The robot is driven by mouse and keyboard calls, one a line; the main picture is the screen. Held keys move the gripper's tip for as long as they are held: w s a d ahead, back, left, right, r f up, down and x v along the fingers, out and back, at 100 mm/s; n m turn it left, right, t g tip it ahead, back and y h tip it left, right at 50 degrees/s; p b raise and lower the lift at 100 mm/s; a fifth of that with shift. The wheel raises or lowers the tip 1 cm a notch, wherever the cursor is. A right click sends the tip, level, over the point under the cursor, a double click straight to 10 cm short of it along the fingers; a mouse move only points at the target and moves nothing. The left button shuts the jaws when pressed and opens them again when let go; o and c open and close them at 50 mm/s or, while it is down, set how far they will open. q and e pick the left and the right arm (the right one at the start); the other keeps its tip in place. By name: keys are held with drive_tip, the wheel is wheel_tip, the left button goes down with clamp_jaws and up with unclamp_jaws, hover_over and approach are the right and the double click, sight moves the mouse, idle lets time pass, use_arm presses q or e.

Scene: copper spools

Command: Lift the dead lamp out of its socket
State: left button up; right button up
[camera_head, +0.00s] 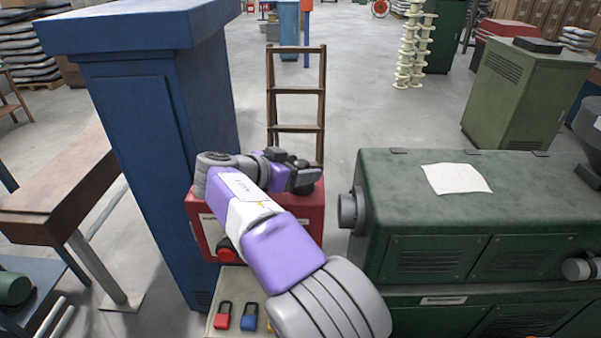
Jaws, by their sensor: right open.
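A red box (313,209) stands behind my right arm, with pale labels on its front. A red round knob or lamp (227,252) sits low on its front at the left. My right gripper (306,178) is over the top of the box, pointing right, open, with nothing clearly between its fingers. Small dark round shapes (298,162) show beside the gripper; I cannot tell whether they are lamps, sockets or gripper parts. I cannot make out the dead lamp or its socket for certain. My forearm covers much of the box's front. My left gripper is out of view.
A tall blue cabinet (135,130) stands close on the left. A green cabinet (420,215) with a paper sheet (455,178) on top stands right. Red (222,316) and blue padlocks (249,317) lie below the box. A wooden ladder (296,128) stands behind; floor beyond is open.

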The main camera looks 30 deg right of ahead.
drive_tip(key=shift+d+f, duration=0.15)
drive_tip(key=shift+d, duration=0.4)
drive_tip(key=shift+w, duration=0.1)
drive_tip(key=shift+a, duration=0.1)
drive_tip(key=shift+c, duration=1.2)
drive_tip(key=c, duration=0.8)
